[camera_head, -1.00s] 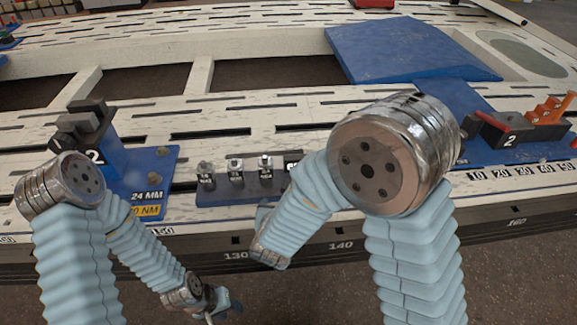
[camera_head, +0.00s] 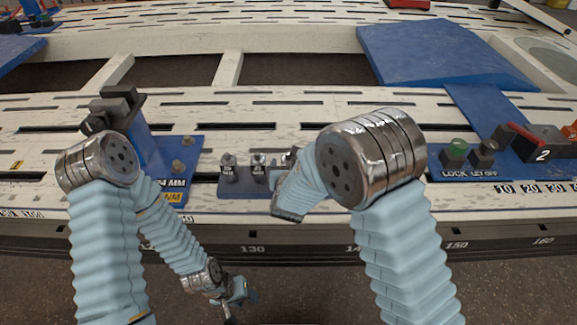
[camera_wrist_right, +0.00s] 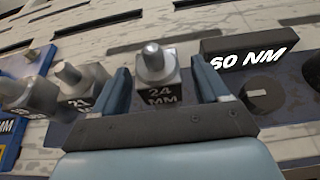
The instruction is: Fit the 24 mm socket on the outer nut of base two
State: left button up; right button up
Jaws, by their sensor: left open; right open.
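The 24 mm socket (camera_wrist_right: 154,64) stands upright on its holder, labelled 24 MM, in the right wrist view. My right gripper (camera_wrist_right: 163,78) is open, with one finger on each side of this socket; whether they touch it I cannot tell. In the head view my right forearm hides this gripper and part of the socket rack (camera_head: 232,190). A blue base (camera_head: 200,150) labelled 24 MM stands at the left, with nuts (camera_head: 178,167) on its plate; my left arm covers part of it. My left gripper (camera_head: 240,292) is open and empty, low in front of the bench.
Two other sockets (camera_wrist_right: 68,75) (camera_wrist_right: 16,88) stand left of the 24 mm one. A dark 60 NM block (camera_wrist_right: 243,52) and a knob (camera_wrist_right: 264,94) are close on the right.

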jog(key=shift+w+f, duration=0.3)
jog(key=shift+w, duration=0.25)
jog(key=c, duration=1.2)
jog(key=shift+r, duration=0.1)
